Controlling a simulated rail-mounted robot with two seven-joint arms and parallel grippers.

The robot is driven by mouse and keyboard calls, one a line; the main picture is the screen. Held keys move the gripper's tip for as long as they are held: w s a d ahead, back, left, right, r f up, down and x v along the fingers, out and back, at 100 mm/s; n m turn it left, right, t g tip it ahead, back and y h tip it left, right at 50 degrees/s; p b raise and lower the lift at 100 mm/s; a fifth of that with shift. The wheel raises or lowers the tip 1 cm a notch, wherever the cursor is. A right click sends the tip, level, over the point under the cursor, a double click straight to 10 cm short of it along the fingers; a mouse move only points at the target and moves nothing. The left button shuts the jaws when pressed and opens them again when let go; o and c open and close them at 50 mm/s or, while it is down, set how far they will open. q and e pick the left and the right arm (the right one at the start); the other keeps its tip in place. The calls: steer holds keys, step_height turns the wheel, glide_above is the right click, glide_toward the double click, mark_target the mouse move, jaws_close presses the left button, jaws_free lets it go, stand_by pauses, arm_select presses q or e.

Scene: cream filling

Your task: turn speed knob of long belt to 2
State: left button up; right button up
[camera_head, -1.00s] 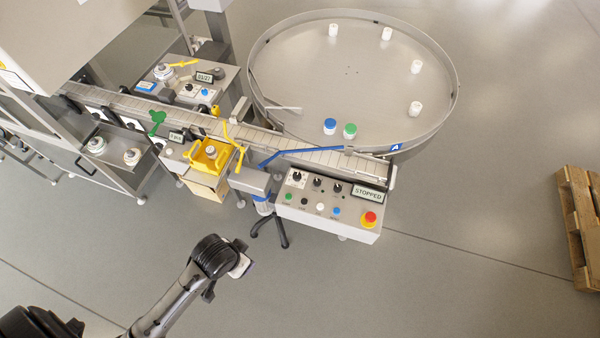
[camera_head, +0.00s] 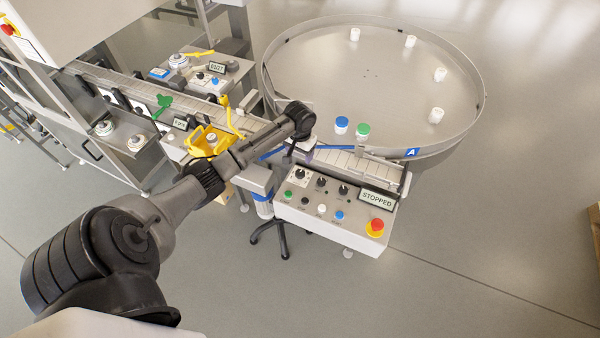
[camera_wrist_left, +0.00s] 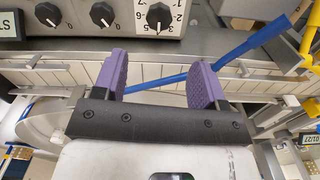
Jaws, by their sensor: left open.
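The control panel (camera_head: 330,212) has a row of black knobs along its top. The leftmost knob in the head view (camera_head: 300,174) sits on a white numbered dial; in the wrist view this dial knob (camera_wrist_left: 158,16) is at the top, partly cut off, and I cannot surely read its setting. Two other knobs, the middle one (camera_wrist_left: 102,14) and the outer one (camera_wrist_left: 47,14), have a 0 beside them. My left gripper (camera_wrist_left: 161,76) is open, with purple pads and nothing between them. In the head view the gripper (camera_head: 304,153) is above the belt edge, just behind the dial knob, apart from it.
A blue guide bar (camera_wrist_left: 240,46) crosses the long belt (camera_head: 345,161) below the gripper. The panel also has a red emergency button (camera_head: 375,226), several small buttons and a STOPPED display (camera_head: 377,199). A round turntable (camera_head: 375,85) with jars stands behind; a yellow holder (camera_head: 207,141) is left.

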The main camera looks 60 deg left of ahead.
mark_target(300, 172)
arm_select(q)
step_height(300, 172, down, 9)
steer(key=shift+b, duration=0.45)
steer(key=shift+f, duration=0.95)
steer(key=shift+c, duration=0.3)
